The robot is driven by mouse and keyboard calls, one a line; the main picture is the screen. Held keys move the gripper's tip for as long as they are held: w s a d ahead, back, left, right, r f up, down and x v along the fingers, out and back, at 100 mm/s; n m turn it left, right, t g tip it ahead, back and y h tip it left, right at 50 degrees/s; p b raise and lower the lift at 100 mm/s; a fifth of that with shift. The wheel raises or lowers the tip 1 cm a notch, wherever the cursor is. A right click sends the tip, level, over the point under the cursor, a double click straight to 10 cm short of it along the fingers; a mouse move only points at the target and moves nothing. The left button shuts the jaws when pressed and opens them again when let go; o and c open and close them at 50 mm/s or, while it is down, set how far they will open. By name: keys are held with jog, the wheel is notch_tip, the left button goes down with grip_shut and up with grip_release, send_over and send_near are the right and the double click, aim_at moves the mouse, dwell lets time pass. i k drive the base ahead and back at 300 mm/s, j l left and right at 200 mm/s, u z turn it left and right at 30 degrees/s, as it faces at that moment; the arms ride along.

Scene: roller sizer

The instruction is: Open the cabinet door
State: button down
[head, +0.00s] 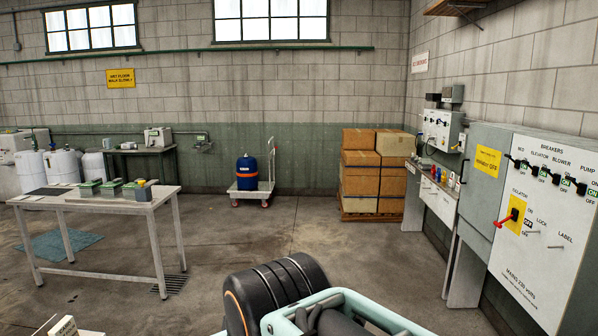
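A grey wall cabinet (480,205) stands at the right, with a yellow label on its front. It looks closed, but I cannot clearly make out a handle or a door seam. Beside it, nearer to me, is a white electrical panel (545,255) marked BREAKERS, with a row of black switches along its top. A red isolator handle (506,219) sits on a yellow plate on this panel. I cannot tell for sure which of these fronts is the cabinet door. Parts of my arm show at the bottom middle, apart from the cabinet. My gripper is not in view.
A table (90,200) with green-grey devices stands at the left. A blue drum (247,172) on a trolley and stacked cardboard boxes (375,165) are at the back. A smaller control box (441,130) hangs beyond the cabinet. The middle floor (290,225) is clear.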

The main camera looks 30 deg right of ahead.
aim_at(486, 166)
jog(key=z, duration=2.2)
jog(key=i+j+u, duration=0.3)
jog(key=i+u, duration=0.15)
jog(key=i, duration=0.3)
jog(key=i+u, duration=0.45)
jog(key=i, duration=0.35)
jog(key=i+z, duration=0.25)
jog(key=i, duration=0.3)
jog(key=i+j+z, duration=0.2)
jog(key=i, duration=0.35)
jog(key=i+l+z, duration=0.2)
jog(key=i, duration=0.35)
jog(key=i+z, duration=0.15)
jog(key=i, duration=0.35)
jog(key=i+l+u, duration=0.45)
jog(key=i+l, duration=0.15)
jog(key=i, duration=0.15)
